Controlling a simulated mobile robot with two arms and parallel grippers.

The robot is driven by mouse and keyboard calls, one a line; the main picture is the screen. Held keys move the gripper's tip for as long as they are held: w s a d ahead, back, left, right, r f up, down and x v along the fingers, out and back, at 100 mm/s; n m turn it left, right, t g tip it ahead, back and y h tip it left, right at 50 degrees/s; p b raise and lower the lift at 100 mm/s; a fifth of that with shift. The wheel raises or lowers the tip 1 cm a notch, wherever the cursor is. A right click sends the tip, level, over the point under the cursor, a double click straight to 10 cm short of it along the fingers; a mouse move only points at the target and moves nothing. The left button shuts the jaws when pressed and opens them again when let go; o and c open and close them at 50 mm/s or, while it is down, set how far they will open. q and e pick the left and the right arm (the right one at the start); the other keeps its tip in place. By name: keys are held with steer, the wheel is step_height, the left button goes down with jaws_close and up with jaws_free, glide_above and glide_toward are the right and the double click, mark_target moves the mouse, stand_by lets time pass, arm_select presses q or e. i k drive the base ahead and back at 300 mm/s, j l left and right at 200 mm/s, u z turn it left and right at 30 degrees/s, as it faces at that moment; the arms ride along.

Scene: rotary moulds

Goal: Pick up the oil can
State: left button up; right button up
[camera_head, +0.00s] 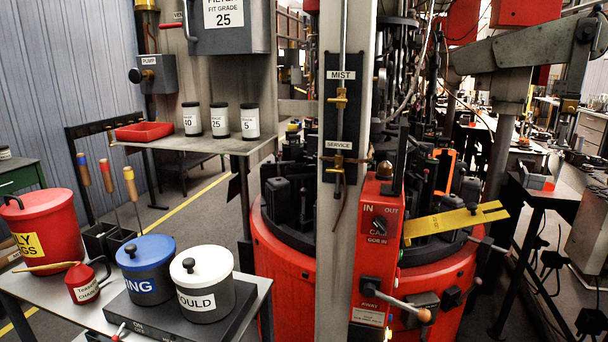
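A small red can with a long thin brass spout, which looks like the oil can (85,283), stands upright on the grey table at the lower left. Its spout points left, its dark looped handle is on the right, and a white label is on its front. The spout passes in front of a large red bucket (45,230). Neither of my grippers shows in the head view.
To the can's right, a blue-lidded pot (148,277) and a white-lidded pot (205,293) stand on a dark plate. Wooden- and coloured-handled tools (132,185) rise behind. A grey post (342,240) and red machine (285,265) stand to the right.

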mark_target(82, 285)
steer(key=u, duration=1.3)
steer(key=z, duration=1.45)
steer(key=u, duration=1.45)
